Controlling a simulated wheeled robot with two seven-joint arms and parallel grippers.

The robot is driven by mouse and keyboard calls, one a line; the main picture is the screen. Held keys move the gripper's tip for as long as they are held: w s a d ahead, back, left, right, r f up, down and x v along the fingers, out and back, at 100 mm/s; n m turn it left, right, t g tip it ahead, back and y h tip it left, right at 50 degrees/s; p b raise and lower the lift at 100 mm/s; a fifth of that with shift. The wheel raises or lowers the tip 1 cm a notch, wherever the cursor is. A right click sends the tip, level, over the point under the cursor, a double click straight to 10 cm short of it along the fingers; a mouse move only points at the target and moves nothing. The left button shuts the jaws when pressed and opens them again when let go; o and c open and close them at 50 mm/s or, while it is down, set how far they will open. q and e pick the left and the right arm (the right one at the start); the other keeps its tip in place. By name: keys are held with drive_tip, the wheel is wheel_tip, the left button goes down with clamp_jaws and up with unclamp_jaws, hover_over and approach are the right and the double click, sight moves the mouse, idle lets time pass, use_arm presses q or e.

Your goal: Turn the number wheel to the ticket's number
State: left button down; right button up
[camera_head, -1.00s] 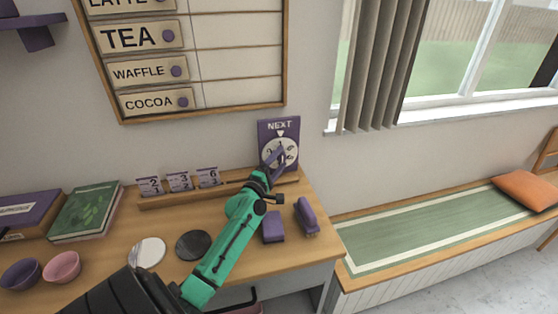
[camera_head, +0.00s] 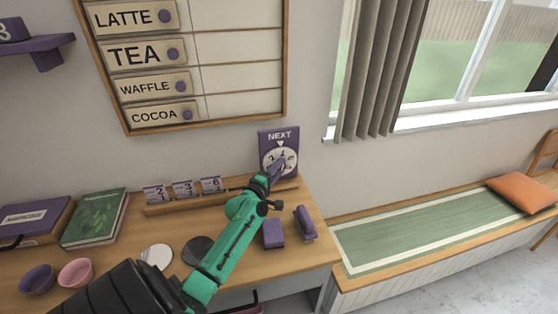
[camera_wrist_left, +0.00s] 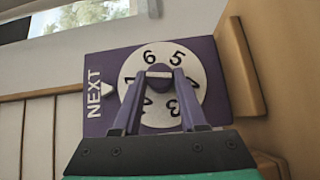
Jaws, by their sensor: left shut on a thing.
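The number wheel (camera_head: 291,155) is a white disc on a purple NEXT board (camera_head: 264,142) against the wall. In the left wrist view the wheel (camera_wrist_left: 197,75) shows 6 and 5 at its top and 3 low down. The white pointer (camera_wrist_left: 107,90) is beside the wheel's left edge there; the number nearest it looks like 1, partly unclear. My left gripper (camera_wrist_left: 160,74) is shut on the wheel's central knob, and its fingers hide parts of some numbers. It also shows in the head view (camera_head: 274,170). Tickets reading 2 (camera_head: 154,193), 3 (camera_head: 183,188) and 6 (camera_head: 211,184) stand in a wooden rack (camera_head: 160,209).
Two purple items (camera_head: 273,233) (camera_head: 305,222) sit right of my arm. A dark disc (camera_head: 196,250), a white disc (camera_head: 157,256), two bowls (camera_head: 75,273) and books (camera_head: 95,217) are on the left. A menu board (camera_head: 240,75) hangs above.

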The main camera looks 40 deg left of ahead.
use_arm(q)
drive_tip(key=m+g+p, duration=0.1)
drive_tip(key=g+p, duration=0.1)
drive_tip(key=p, duration=0.2)
drive_tip(key=m+g+p, duration=0.1)
drive_tip(key=p, duration=0.2)
drive_tip(key=r+m+g+p, duration=0.1)
drive_tip(key=m+g+p, duration=0.1)
drive_tip(key=p, duration=0.2)
drive_tip(key=shift+w+d+g+y+p, duration=0.2)
drive_tip(key=shift+g+y+p, duration=0.1)
drive_tip(key=shift+y+p, duration=0.1)
drive_tip(key=shift+m+g+y, duration=0.3)
drive_tip(key=shift+m+g, duration=0.3)
drive_tip(key=shift+c, duration=2.2)
unclamp_jaws()
